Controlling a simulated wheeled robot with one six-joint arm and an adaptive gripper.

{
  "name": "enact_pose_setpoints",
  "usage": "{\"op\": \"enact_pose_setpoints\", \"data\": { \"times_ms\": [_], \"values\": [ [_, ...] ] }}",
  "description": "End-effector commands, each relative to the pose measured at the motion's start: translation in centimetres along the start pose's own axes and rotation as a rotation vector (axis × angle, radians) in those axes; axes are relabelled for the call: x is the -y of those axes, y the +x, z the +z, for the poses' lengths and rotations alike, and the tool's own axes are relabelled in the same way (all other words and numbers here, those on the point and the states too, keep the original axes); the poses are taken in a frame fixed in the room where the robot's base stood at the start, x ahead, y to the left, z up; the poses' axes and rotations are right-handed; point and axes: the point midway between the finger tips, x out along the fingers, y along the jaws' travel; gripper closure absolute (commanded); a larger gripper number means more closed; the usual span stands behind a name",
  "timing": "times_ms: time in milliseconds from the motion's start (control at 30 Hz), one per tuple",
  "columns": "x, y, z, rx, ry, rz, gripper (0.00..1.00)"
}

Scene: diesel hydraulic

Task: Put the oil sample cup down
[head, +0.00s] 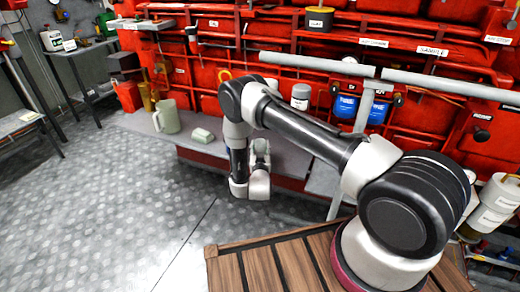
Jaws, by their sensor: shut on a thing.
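My arm reaches out from the right and bends down at the wrist, in front of the grey ledge (288,160). My gripper does not show; the wrist links hide whatever is beyond them. I cannot make out a cup in my grasp. No thing in view can be told for sure as the oil sample cup. A pale container with a dark band (300,96) stands behind my arm, against the red machine.
A beige jug (167,117) and a small pale block (202,136) stand on the ledge's left part. Blue filters (346,105) hang on the red machine (430,125). Grey rails (317,64) cross its front. A wooden deck (262,268) is below. Open floor (110,215) lies left.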

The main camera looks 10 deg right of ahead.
Motion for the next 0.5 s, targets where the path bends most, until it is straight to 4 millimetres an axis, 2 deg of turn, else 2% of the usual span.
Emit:
{"op": "enact_pose_setpoints", "data": {
  "times_ms": [333, 367, 467, 500],
  "values": [
    [0.02, 0.03, 0.38, -0.001, 0.001, 0.0, 0.85],
    [0.03, 0.04, 0.41, -0.001, 0.001, 0.0, 0.55],
    [0.03, 0.04, 0.37, -0.001, 0.001, 0.0, 0.36],
    [0.03, 0.04, 0.37, -0.001, 0.001, 0.0, 0.35]
  ]
}}
